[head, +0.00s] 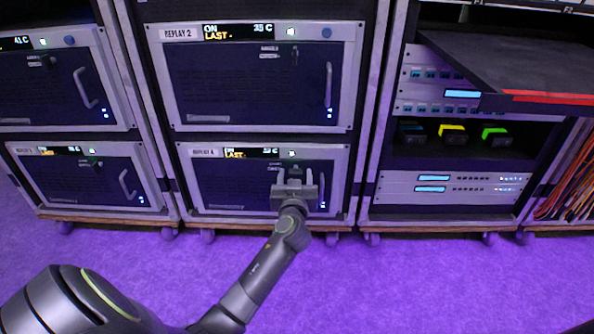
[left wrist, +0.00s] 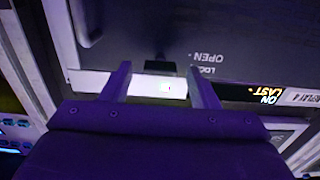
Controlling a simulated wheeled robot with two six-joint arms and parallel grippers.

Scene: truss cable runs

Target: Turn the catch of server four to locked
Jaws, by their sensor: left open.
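Server four, labelled REPLAY 4 (head: 232,190), is the lower middle unit in the head view. Its front is dark with a pale frame and a lit display. My left gripper (head: 297,183) is in front of its right half, fingers open, and largely covers the catch area. The left wrist view shows the panel upside down. There a small dark piece, seemingly the catch (left wrist: 160,62), lies between the two open fingertips (left wrist: 160,72). The words OPEN and LOCK, partly cut, show beside it. I cannot tell its exact angle or any contact. My right gripper is not in view.
REPLAY 2 (head: 255,85) sits directly above. A handle (head: 322,190) stands just right of my left gripper. More servers fill the left rack. The right rack has a tray (head: 510,65) sticking out. Purple floor (head: 330,290) in front is clear.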

